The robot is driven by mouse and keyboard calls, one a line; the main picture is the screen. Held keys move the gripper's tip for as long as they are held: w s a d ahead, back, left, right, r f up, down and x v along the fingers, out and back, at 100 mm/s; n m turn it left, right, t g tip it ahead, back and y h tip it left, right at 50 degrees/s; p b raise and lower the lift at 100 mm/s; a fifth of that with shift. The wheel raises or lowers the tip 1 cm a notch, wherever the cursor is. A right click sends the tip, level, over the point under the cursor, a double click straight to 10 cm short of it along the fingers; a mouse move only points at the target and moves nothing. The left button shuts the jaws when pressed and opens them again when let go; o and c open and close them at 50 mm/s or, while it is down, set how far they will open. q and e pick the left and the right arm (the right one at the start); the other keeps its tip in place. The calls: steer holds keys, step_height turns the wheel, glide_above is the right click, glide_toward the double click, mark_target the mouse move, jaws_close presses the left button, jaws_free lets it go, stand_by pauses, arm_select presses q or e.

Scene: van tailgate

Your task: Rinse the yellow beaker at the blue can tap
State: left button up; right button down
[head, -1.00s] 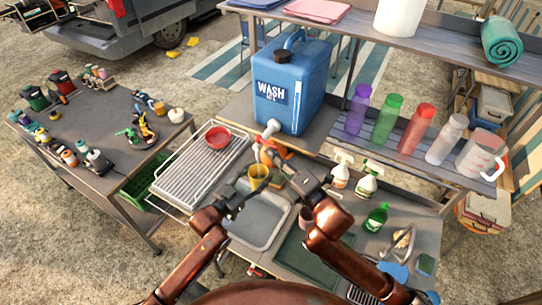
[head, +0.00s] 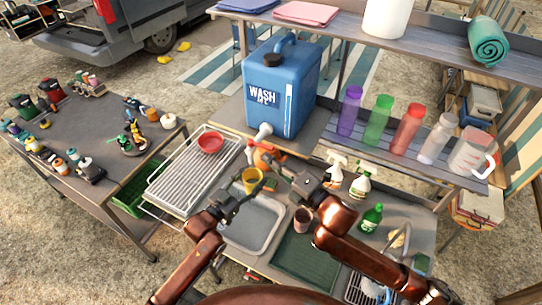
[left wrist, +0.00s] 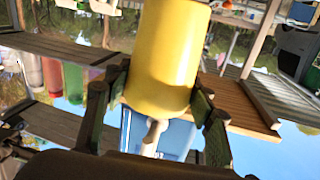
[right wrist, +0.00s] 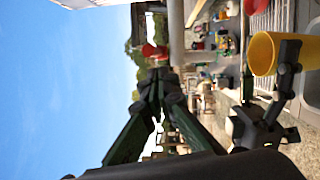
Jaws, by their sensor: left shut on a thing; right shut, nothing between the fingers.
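The yellow beaker (head: 252,176) is held by my left gripper (head: 256,188) above the sink's back edge, below and in front of the tap. In the left wrist view the beaker (left wrist: 165,55) sits between both fingers. The white tap (left wrist: 152,135) also shows behind the beaker. My right gripper (head: 279,167) is shut and empty, right of the beaker and close to the tap; I cannot tell if it touches.
The sink (head: 255,225) lies below the beaker. A drying rack (head: 190,175) with a red bowl (head: 211,142) is on the left. Spray bottles (head: 360,182), a green bottle (head: 372,217) and a brown cup (head: 303,220) stand on the right. A shelf with colored bottles is behind.

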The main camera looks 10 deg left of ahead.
mark_target(245, 183)
arm_select(q)
steer(key=shift+a, duration=0.1)
arm_select(e)
steer(key=s+a+v, duration=0.1)
steer(key=v, duration=0.9)
steer(key=shift+s+d+f, duration=0.2)
steer(key=shift+s+d, duration=0.15)
arm_select(q)
steer(key=shift+p+v, duration=0.5)
steer(key=shift+v, duration=0.95)
steer(key=shift+a+p+v, duration=0.15)
steer(key=shift+p+v, duration=0.15)
steer(key=shift+v, duration=0.95)
steer(key=shift+a+p+v, duration=0.15)
steer(key=shift+p+v, duration=0.15)
steer(key=shift+v, duration=1)
arm_select(e)
steer(key=shift+r, duration=1.15)
arm_select(q)
steer(key=shift+w, duration=0.2)
